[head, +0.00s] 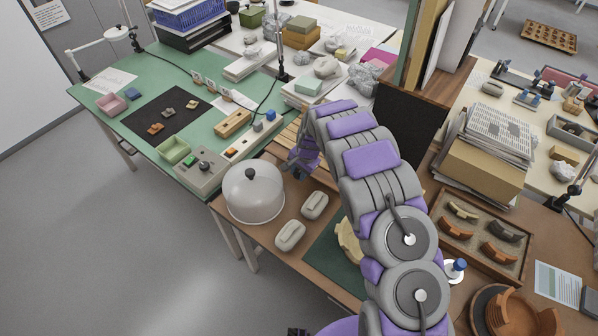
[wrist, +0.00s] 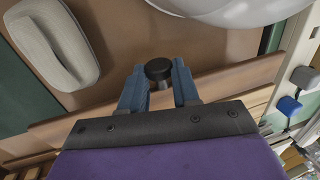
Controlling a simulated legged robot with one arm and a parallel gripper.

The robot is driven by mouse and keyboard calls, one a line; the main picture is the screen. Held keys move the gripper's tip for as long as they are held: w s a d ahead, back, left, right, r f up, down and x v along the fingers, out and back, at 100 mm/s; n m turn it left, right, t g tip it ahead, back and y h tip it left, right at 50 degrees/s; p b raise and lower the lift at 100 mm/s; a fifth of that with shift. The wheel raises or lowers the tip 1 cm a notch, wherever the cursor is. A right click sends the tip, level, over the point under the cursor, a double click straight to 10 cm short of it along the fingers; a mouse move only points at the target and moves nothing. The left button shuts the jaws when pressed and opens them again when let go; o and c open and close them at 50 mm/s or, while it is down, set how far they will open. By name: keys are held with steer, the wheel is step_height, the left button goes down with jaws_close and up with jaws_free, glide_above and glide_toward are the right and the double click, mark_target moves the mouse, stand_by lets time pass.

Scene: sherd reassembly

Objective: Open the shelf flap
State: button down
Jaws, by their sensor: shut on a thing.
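My gripper (wrist: 158,88) is shut on a small black round knob (wrist: 158,69), which sits between its two blue-grey fingertips in the wrist view. A brown wooden strip (wrist: 235,80) runs behind the knob; I cannot tell for sure that it is the shelf flap or how far the flap is open. In the head view my gripper (head: 301,170) is low over the brown table, right of the clear dome (head: 254,198) and by wooden slats (head: 284,136). The knob is hidden there.
Two pale oblong blocks (head: 290,235) lie on the brown table in front of the dome. One block (wrist: 60,40) shows in the wrist view, with the dome's edge (wrist: 235,8) close above my fingers. A control box (head: 200,172) stands on the green table. A tall dark cabinet (head: 408,120) is behind my arm.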

steer(key=shift+w+r+g+y+p, duration=0.25)
steer(key=shift+r+g+y+p, duration=0.15)
steer(key=shift+r+p, duration=0.25)
steer(key=shift+w+d+r+g+y+p, duration=0.2)
steer(key=shift+g+y+p, duration=0.1)
steer(key=shift+g+p, duration=0.2)
steer(key=shift+w+d+r+g+y+p, duration=0.15)
steer(key=shift+g+y+p, duration=0.2)
steer(key=shift+p, duration=0.2)
steer(key=shift+s+a, duration=0.1)
steer(key=c, duration=0.8)
jaws_free()
steer(key=p+v, duration=0.2)
steer(key=v, duration=1.5)
steer(key=shift+w, duration=0.2)
steer(key=shift+r, duration=0.15)
